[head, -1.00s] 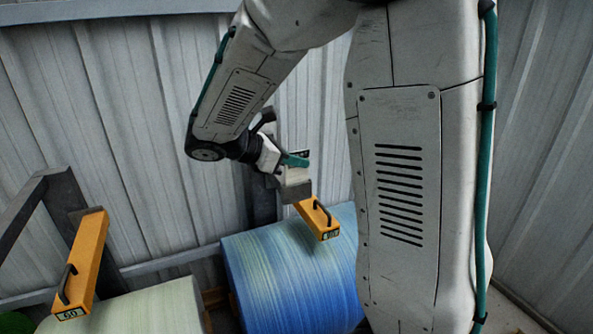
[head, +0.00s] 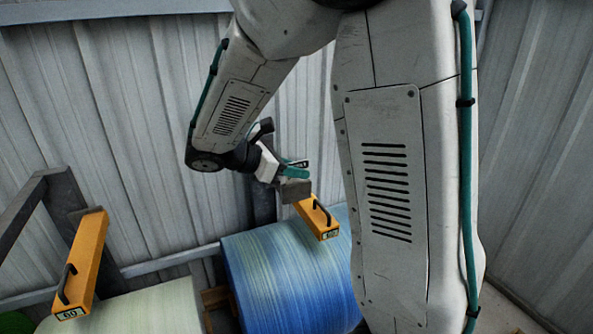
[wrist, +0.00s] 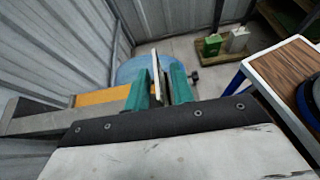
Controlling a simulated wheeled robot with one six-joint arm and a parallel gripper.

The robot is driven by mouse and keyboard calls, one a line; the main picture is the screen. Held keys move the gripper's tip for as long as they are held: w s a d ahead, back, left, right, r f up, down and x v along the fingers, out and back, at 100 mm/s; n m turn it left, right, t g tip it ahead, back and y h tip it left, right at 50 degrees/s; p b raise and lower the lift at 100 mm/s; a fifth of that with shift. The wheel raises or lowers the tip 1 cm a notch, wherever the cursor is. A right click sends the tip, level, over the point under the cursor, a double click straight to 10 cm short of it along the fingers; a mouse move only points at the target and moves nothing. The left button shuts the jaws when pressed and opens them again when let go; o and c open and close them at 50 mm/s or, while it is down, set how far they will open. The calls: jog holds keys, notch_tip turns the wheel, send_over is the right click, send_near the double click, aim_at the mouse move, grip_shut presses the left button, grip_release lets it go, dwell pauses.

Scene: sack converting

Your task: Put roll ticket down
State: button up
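My gripper (head: 297,170) has green fingers and is at the back, above the blue roll (head: 285,275) and close to a yellow bar. In the wrist view, the fingers (wrist: 159,85) stand on either side of a thin, pale roll ticket (wrist: 156,74), seen nearly edge-on. The ticket stands upright between them, and the gripper looks shut on it. In the head view, only a small light-and-dark part of the ticket (head: 302,163) shows at the fingertips. The blue roll also shows beyond the fingers in the wrist view (wrist: 130,70).
A yellow bar (head: 316,218) with a black handle lies over the blue roll. Another yellow bar (head: 88,255) stands above a pale roll (head: 135,310) at left. Corrugated walls (head: 130,130) close in behind. The wrist view shows a wood-topped table (wrist: 280,65) at right.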

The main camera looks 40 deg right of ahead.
jog(key=v, duration=1.1)
jog(key=s+a+f+m+t+y, duration=0.1)
jog(key=s+a+m+t+y, duration=0.1)
jog(key=s+m+y, duration=0.4)
jog(key=s+a+m+t+y, duration=0.2)
jog(key=s+m+y, duration=0.4)
jog(key=s, duration=1)
jog(key=m, duration=0.2)
jog(key=shift+a+f+m+t, duration=0.35)
jog(key=shift+m+t, duration=0.05)
jog(key=shift+s+d, duration=0.1)
